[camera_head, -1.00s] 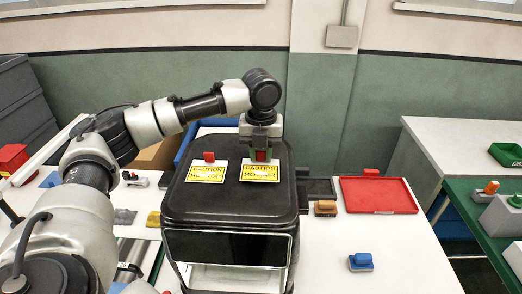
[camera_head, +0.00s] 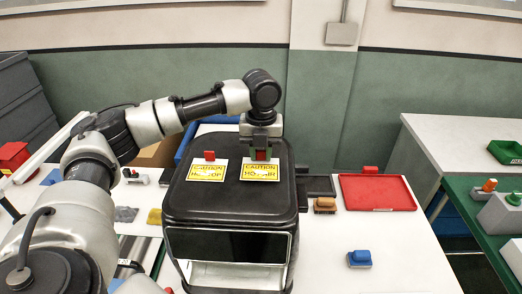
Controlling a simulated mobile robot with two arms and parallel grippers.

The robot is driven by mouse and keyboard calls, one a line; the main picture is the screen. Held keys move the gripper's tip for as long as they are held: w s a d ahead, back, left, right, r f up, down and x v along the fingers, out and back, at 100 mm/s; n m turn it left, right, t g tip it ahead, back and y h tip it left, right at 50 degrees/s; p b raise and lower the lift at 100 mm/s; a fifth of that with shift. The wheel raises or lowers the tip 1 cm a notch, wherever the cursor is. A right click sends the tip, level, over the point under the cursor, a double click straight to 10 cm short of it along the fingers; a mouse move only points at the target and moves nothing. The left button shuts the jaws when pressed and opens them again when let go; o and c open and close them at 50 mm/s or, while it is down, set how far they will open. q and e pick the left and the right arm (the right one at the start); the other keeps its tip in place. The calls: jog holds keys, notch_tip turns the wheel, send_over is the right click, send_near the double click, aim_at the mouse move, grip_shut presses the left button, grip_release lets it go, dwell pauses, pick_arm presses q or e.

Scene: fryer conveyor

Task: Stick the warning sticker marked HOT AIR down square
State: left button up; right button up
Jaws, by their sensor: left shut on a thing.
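A black air fryer (camera_head: 228,205) stands on the white table with two white-and-yellow CAUTION stickers on its top. The right sticker (camera_head: 260,172) seems to be the HOT AIR one, though its lower line is hard to read. It has a red tab at its back edge. My left gripper (camera_head: 261,154) points down and is shut on that red tab. The sticker looks roughly in line with the fryer top; I cannot tell whether it lies flat on it. The left sticker (camera_head: 207,173), with its own red tab (camera_head: 209,156), lies apart from the gripper. My right gripper is not in view.
A red tray (camera_head: 377,193) lies right of the fryer. An orange-brown block (camera_head: 325,205) and a blue block (camera_head: 360,259) are on the table. A blue bin (camera_head: 187,143) stands behind the fryer. The table's front right is mostly clear.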

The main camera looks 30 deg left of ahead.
pick_arm(q)
jog(key=shift+f, duration=0.4)
dwell(0.3)
jog(key=o, duration=1.5)
jog(key=shift+c, duration=0.2)
jog(key=shift+r, duration=0.1)
jog(key=shift+r+p, duration=1.3)
jog(key=shift+p, duration=0.5)
jog(key=shift+r+p, duration=0.4)
jog(key=shift+r, duration=1.75)
